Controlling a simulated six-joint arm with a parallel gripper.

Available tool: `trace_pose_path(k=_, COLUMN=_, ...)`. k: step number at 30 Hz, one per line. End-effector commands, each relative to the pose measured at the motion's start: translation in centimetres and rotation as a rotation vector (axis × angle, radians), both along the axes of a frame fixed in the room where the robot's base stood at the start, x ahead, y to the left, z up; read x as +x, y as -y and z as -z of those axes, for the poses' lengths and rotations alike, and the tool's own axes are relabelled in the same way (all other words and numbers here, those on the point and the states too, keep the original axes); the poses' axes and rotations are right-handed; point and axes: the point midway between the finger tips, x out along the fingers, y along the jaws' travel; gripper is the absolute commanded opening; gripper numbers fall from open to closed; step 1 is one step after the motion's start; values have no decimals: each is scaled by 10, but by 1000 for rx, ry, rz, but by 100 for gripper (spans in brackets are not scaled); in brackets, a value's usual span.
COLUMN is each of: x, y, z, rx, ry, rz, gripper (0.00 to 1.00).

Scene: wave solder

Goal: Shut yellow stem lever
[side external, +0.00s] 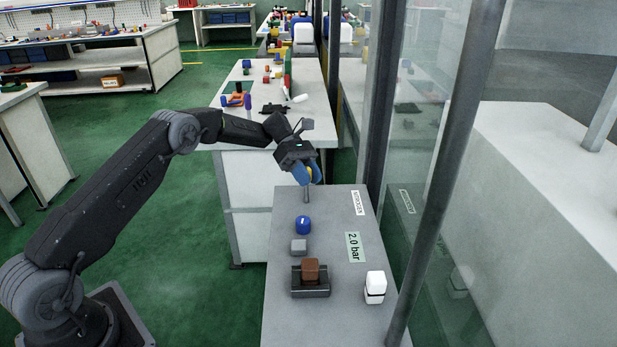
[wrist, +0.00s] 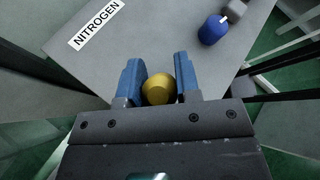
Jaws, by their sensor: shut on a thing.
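The yellow lever end (wrist: 158,89) is a rounded yellow piece between the two blue fingers of my gripper (wrist: 159,72) in the wrist view. My gripper is shut on it. In the side external view my gripper (side external: 307,174) is at the far end of the grey panel top, with a bit of the yellow lever (side external: 317,173) showing beside the fingers. A thin grey stem (side external: 306,194) stands below it on the panel. The fingers hide much of the lever, so its angle cannot be told.
On the grey panel (side external: 335,305) stand a blue knob (side external: 303,225), a grey block (side external: 298,246), a brown block (side external: 310,271) in a dark holder and a white container (side external: 375,287). Labels read "2.0 bar" (side external: 354,247) and "NITROGEN" (wrist: 97,25). Glass and posts line the right side.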

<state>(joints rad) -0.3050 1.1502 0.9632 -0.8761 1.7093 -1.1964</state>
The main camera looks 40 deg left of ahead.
Motion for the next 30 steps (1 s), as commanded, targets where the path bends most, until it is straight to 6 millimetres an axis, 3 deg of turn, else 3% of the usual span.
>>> trace_pose_path(k=17, x=1, y=-1, z=1, rx=-26, ry=-25, rz=-3, gripper=0)
trace_pose_path(k=18, x=1, y=-1, z=1, rx=-26, ry=-25, rz=-3, gripper=33)
trace_pose_path(k=25, x=1, y=-1, z=1, rx=-24, ry=-24, rz=-1, gripper=55)
trace_pose_path(k=30, x=1, y=-1, z=1, rx=-23, ry=-23, rz=-1, gripper=56)
